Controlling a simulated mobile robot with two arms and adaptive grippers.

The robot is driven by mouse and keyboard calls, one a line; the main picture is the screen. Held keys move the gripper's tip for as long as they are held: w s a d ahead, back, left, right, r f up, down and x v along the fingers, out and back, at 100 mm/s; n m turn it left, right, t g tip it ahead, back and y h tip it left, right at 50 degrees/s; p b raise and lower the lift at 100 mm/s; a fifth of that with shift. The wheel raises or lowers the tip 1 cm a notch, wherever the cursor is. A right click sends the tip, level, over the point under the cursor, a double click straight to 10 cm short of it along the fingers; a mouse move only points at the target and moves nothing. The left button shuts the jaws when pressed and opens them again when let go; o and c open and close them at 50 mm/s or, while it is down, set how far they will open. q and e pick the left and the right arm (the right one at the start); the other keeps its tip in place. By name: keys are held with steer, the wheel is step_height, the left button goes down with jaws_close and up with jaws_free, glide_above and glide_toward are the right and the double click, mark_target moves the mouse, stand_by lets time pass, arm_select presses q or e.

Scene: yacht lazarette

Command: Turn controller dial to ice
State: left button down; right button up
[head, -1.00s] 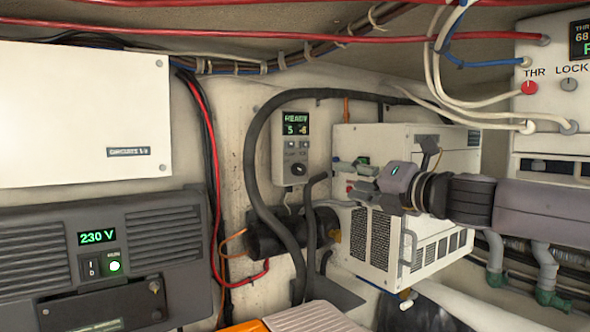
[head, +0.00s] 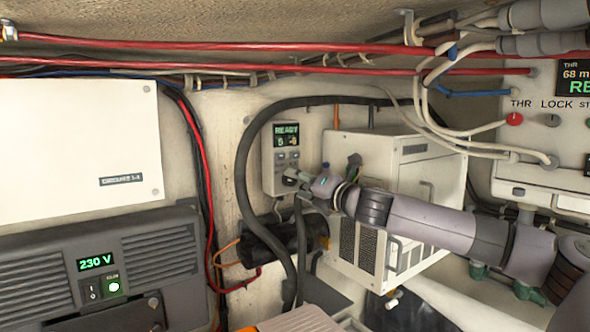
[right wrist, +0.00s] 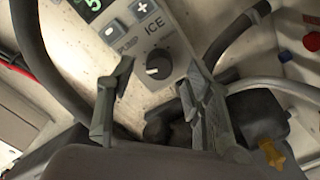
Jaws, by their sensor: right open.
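The controller (head: 281,145) is a pale narrow panel on the back wall. Its green-lit display reads READY in the head view. The right wrist view shows its round dark dial (right wrist: 158,66) below the ICE label, with a small pale mark on its left side. My left gripper is not in view.
A thick black hose (head: 243,165) loops around the controller's left side. A white vented unit (head: 405,160) stands right of it, under my right arm. A black cylinder (head: 265,243) lies below. The 230 V inverter (head: 150,262) is at left; red cables (head: 330,68) cross above.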

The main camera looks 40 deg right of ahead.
mark_target(290, 180)
steer(key=shift+w+p, duration=0.6)
steer(key=shift+w, duration=0.15)
steer(key=shift+w+d+f, duration=0.1)
steer(key=shift+w, duration=0.35)
jaws_close()
